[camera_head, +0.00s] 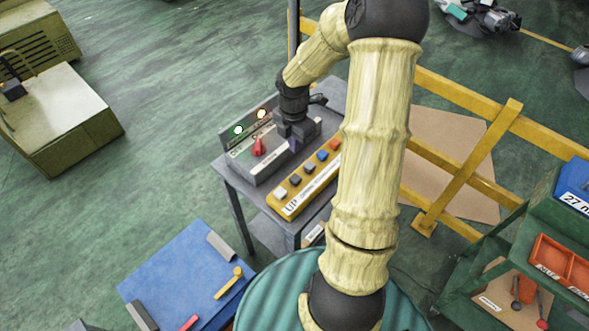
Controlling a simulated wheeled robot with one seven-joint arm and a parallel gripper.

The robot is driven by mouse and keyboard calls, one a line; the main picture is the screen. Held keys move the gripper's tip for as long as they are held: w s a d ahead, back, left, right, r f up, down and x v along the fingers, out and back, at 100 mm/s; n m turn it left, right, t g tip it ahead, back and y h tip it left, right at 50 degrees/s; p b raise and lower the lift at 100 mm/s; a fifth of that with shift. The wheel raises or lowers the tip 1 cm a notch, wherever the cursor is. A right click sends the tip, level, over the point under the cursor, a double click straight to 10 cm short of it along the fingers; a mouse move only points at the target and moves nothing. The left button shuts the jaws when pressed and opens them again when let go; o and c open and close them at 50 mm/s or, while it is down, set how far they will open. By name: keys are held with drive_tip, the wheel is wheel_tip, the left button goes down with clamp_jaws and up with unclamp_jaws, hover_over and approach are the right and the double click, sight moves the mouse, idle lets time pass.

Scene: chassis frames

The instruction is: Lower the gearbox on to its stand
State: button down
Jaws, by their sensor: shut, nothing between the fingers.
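My gripper (296,143) is shut and empty, pointing down at the right part of a grey control box (272,168) on a grey table. My arm hides part of this area, and I cannot tell whether the fingertips touch the box. The box has a lit green lamp (239,130), a lit yellowish lamp (262,114) and a red knob (257,147). In front lies a yellow button strip (290,207) with several coloured buttons and the word "UP" at its left end. No gearbox or stand can be clearly made out.
A yellow rail fence (470,100) runs behind the grey table (232,178). A green shelf with red bins (561,262) stands at right. A blue mat (185,270) with tools lies at lower left. Grey metal parts (485,14) lie beyond the fence.

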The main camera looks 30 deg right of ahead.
sight(295, 178)
drive_tip(key=shift+w+d+n, duration=0.1)
drive_tip(key=shift+d+n, duration=0.1)
drive_tip(key=shift+n, duration=0.1)
wheel_tip(295, 178, down, 14)
drive_tip(key=p, duration=0.3)
idle(0.5)
